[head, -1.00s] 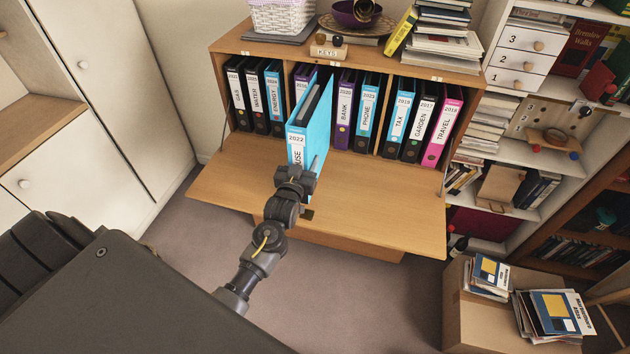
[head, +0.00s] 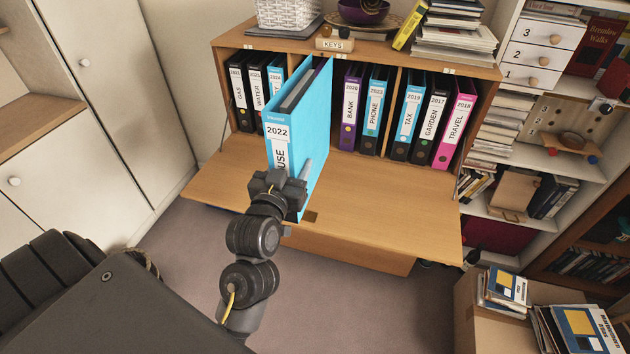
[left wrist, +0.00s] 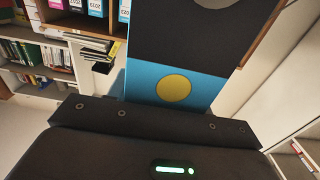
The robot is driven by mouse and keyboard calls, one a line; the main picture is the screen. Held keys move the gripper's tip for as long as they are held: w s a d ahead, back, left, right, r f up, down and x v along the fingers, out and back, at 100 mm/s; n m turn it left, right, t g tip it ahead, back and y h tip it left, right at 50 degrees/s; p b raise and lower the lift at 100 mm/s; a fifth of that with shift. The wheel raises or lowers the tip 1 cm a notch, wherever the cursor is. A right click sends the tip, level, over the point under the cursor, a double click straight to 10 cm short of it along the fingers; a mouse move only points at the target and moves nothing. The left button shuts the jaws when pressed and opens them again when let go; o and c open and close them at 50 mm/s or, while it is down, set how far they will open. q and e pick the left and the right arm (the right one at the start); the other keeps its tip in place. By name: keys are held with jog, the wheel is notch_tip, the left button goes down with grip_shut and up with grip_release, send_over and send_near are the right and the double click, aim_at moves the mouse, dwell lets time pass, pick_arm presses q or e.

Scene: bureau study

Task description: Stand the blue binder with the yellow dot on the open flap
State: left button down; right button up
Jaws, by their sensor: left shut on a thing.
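The blue binder (head: 310,130), labelled 2022, is upright, out in front of the shelf row and over the open flap (head: 380,205). Its lower spine is hidden behind my gripper in the head view; I cannot tell whether its base touches the flap. My left gripper (head: 285,175) is shut on the binder low on its spine. In the left wrist view a yellow dot (left wrist: 173,88) shows on the blue spine (left wrist: 140,82), just beyond the dark gripper body. My right gripper is not in view.
Black, blue, purple and pink binders stand in the bureau behind, including the pink TRAVEL binder (head: 456,125). The flap is bare to the right and left of the held binder. A cardboard box (head: 470,310) with books stands at the lower right.

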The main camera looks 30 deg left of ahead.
pick_arm(q)
jog(key=w+a+f+p, duration=0.2)
jog(key=w+a+f, duration=0.5)
jog(key=w+f, duration=0.4)
jog(key=shift+w+a+f+p, duration=0.2)
jog(key=shift+f+p, duration=0.15)
jog(key=shift+f, duration=0.4)
jog(key=shift+f, duration=0.15)
jog(key=c, duration=0.6)
grip_release()
jog(key=shift+f, duration=0.1)
